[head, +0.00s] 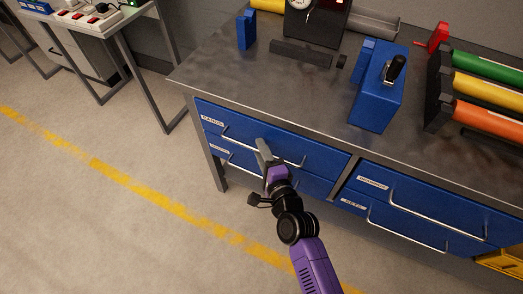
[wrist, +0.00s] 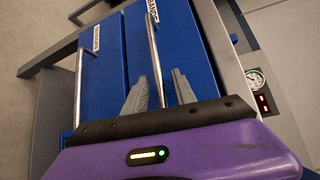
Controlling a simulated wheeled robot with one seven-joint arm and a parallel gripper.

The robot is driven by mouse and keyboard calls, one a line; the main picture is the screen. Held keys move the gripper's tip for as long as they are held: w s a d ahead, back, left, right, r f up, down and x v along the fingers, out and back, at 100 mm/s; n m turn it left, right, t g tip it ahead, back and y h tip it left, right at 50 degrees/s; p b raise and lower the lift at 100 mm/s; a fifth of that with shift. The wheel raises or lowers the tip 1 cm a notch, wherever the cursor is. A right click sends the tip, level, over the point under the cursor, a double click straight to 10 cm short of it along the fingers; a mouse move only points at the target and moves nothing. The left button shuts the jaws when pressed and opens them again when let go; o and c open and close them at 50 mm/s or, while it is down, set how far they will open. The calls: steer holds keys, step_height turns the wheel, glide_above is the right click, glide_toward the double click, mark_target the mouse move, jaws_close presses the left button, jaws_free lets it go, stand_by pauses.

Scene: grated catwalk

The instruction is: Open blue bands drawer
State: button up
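The blue bands drawer (head: 325,156) is the upper left drawer under the workbench, with a white "BANDS" label at its left end. Its front looks flush with the bench, so it appears closed. Its silver bar handle (head: 240,137) runs along the front. In the wrist view the drawer front (wrist: 185,45) and the handle (wrist: 153,45) show close up. My gripper (head: 264,152) is at the middle of the handle. In the wrist view my gripper (wrist: 160,92) has its two grey fingers apart, with the handle bar passing between them. I cannot tell whether either finger touches it.
Another blue drawer (head: 232,163) with its own handle lies just below. More drawers (head: 440,203) are to the right. The benchtop (head: 300,95) holds a blue box, a gauge unit and coloured rolls. The floor (head: 110,215) to the left is clear.

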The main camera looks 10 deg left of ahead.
jaws_close()
stand_by(1.4)
